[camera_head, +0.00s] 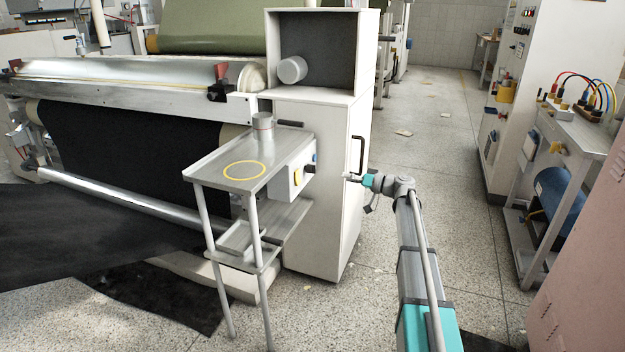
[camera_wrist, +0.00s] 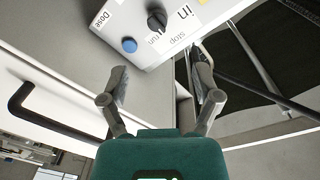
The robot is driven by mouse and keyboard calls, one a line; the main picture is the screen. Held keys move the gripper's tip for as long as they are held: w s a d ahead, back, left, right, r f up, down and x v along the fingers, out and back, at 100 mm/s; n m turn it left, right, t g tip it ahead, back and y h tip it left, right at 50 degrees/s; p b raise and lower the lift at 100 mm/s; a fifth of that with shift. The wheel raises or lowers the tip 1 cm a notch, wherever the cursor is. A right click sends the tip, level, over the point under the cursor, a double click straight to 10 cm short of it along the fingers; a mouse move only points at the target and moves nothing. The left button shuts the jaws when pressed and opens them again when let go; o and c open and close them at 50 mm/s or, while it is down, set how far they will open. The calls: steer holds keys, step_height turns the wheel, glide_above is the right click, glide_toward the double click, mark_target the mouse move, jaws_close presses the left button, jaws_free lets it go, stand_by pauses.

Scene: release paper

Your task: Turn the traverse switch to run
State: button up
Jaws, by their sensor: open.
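A white control box (camera_wrist: 165,35) fills the top of the wrist view, its labels upside down. A black rotary knob (camera_wrist: 156,20) on it sits by the words "run" and "stop"; I cannot tell where it points. A blue button (camera_wrist: 129,45) is beside it, near "Dose". In the head view the box (camera_head: 287,184) is mounted at the right end of a small metal stand. My gripper (camera_wrist: 160,76) is open and empty, its two fingers apart below the box in the wrist view. In the head view my gripper (camera_head: 350,177) is right of the box, apart from it.
The stand's tabletop (camera_head: 215,165) carries a grey cylinder (camera_head: 263,128) and a yellow ring (camera_head: 245,170). A white cabinet (camera_head: 315,225) with a black handle (camera_head: 358,155) stands close behind my gripper. The floor (camera_head: 440,140) to the right is mostly open.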

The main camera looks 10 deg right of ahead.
mark_target(312, 169)
steer(key=shift+w+d, duration=0.25)
steer(key=shift+d, duration=0.05)
steer(key=shift+a, duration=0.1)
steer(key=x, duration=1.3)
steer(key=shift+w+a, duration=0.25)
steer(key=shift+w, duration=0.1)
jaws_close()
